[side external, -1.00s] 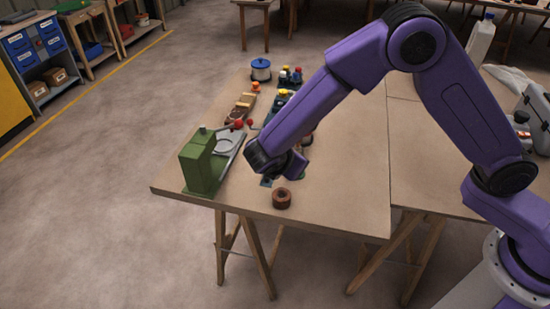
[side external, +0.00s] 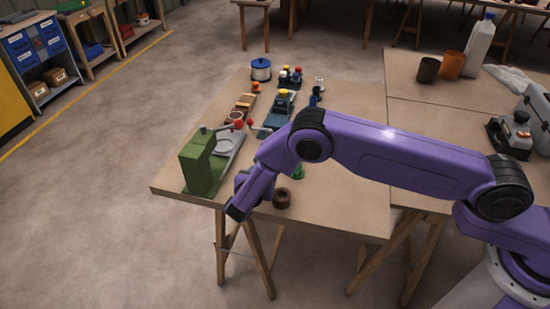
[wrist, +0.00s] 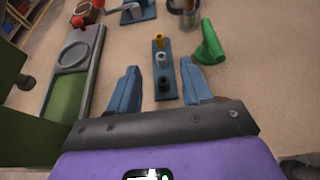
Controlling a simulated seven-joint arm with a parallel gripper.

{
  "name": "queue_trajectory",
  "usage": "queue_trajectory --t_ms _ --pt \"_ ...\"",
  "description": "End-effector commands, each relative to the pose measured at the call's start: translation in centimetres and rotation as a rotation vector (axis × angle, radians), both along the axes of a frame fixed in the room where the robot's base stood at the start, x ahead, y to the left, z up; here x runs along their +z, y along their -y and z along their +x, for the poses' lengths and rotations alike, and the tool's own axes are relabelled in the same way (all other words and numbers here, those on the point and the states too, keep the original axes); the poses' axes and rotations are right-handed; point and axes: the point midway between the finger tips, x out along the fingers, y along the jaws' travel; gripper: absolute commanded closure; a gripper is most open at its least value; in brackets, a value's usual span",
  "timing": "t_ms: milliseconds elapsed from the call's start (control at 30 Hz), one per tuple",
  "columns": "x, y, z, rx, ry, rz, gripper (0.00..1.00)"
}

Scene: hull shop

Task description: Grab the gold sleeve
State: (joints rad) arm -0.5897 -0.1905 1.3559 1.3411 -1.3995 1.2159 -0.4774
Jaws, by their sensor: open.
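The gold sleeve (wrist: 160,40) stands at the far end of a narrow blue plate (wrist: 172,85) in the wrist view. A grey sleeve (wrist: 161,59) and a black sleeve (wrist: 163,84) stand nearer on the same plate. My gripper (wrist: 160,65) is open, its two blue fingers apart on either side of the plate in the picture. The gold sleeve shows beyond the fingertips. Nothing is held. In the side view my arm covers the plate and sleeves, and my gripper (side external: 240,208) is near the table's front edge.
A green machine (side external: 202,165) with a grey bed stands left of my gripper. A green piece (wrist: 208,45) stands right of the plate. A brown ring (side external: 282,198) sits near the front edge. Several parts line the back. The table's (side external: 345,205) right part is clear.

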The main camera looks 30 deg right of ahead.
Motion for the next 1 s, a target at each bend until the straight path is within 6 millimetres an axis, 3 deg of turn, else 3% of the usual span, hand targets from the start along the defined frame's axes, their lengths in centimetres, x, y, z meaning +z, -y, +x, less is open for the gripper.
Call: queue_trajectory --t_ms 200,1000 --pt "-1.6 2.8 2.7 -0.004 -0.001 0.000 0.51" --pt "-4.1 7.6 7.7 0.000 0.000 0.000 0.51"
